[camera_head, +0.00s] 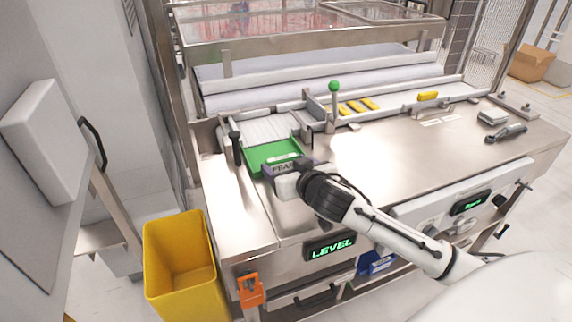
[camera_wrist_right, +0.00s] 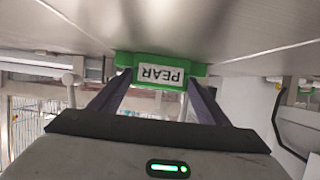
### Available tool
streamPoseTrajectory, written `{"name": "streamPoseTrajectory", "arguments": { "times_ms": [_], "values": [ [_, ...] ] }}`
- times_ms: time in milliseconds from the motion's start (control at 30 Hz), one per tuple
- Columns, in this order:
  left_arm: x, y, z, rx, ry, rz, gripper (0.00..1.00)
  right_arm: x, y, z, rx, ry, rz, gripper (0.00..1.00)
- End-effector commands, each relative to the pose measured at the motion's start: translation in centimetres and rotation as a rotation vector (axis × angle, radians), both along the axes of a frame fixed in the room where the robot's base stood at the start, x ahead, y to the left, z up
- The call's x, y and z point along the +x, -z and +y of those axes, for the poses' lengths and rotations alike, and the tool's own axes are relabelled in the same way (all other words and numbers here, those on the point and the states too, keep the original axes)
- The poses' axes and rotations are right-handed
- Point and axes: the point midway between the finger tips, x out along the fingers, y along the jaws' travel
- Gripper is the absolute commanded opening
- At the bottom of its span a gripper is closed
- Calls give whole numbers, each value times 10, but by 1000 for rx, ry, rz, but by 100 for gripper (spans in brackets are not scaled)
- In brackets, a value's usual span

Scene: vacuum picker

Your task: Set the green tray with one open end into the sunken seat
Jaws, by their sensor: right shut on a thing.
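The green tray (camera_head: 262,157) is at the left part of the steel bench in the head view. Its near end carries a white PEAR label (camera_wrist_right: 161,74), upside down in the right wrist view. My right gripper (camera_head: 287,170) is shut on this near end, one dark finger on each side of the label in the wrist view (camera_wrist_right: 159,88). A shallow sunken area (camera_head: 288,218) in the bench top shows in front of the tray, partly hidden by my gripper. I cannot tell whether the tray touches the surface below it. My left gripper is not in view.
A yellow bin (camera_head: 181,262) stands at the front left. The bench's right-hand middle (camera_head: 400,155) is clear.

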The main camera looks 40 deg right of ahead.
Motion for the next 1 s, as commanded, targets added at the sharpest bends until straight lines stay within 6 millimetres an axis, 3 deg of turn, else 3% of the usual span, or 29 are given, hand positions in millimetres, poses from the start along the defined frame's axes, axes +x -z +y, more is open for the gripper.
{"name": "streamPoseTrajectory", "arguments": {
  "times_ms": [567,600,700,1000],
  "values": [
    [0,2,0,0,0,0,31,0,5,0,0,0,-1,45],
    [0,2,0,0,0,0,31,0,5,0,0,0,0,77],
    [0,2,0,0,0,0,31,0,5,0,0,0,0,92],
    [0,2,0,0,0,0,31,-2,5,0,0,0,2,92]
  ]
}}
